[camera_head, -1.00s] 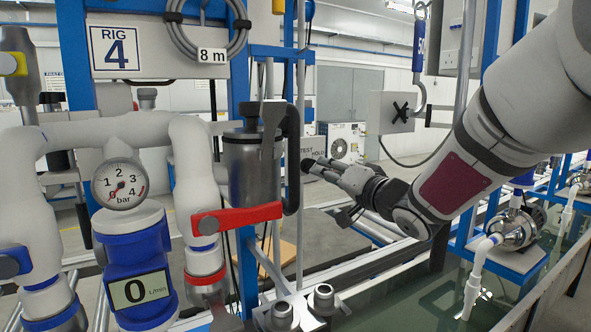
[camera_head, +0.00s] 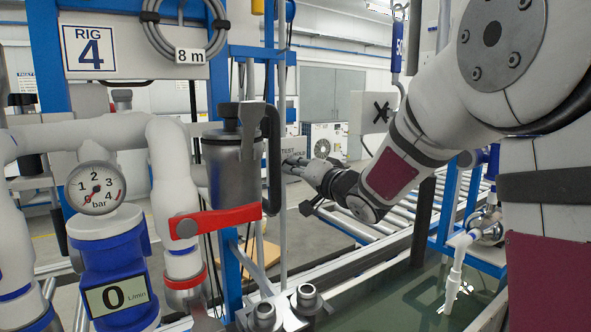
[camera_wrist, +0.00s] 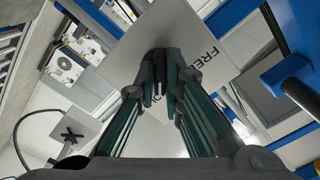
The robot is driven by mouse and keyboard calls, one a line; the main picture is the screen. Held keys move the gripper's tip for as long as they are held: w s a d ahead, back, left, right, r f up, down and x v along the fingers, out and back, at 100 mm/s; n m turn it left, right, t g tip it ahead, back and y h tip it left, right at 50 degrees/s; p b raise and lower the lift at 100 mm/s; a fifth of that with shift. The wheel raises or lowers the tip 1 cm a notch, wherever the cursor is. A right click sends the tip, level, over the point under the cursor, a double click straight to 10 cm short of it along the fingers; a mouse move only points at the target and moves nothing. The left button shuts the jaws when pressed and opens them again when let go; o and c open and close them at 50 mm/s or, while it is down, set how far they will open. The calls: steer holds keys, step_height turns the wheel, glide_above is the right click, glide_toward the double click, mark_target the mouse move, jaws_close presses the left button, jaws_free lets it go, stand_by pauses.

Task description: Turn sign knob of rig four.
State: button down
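In the wrist view the plate (camera_wrist: 207,30) fills the centre, and part of a word starting "FRE" shows. A small dark piece (camera_wrist: 160,66), seemingly its knob, stands at the plate between the far ends of my fingers. My gripper (camera_head: 290,164) points left, with its tips close to the sign. In the wrist view my gripper (camera_wrist: 159,92) has its green-padded fingers apart, with a gap between them. I cannot tell whether the tips touch the knob.
The metal canister (camera_head: 232,165) with a black hose (camera_head: 273,160) stands just left of my fingertips. A red valve handle (camera_head: 215,220) and pump pipework lie nearer. A box with a black cross knob (camera_head: 381,112) is behind my wrist. A water tank lies below my arm.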

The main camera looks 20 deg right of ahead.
stand_by(0.3)
steer(key=shift+n+b, duration=1.6)
steer(key=shift+n, duration=2.7)
steer(key=c, duration=1.7)
jaws_free()
steer(key=v, duration=1.2)
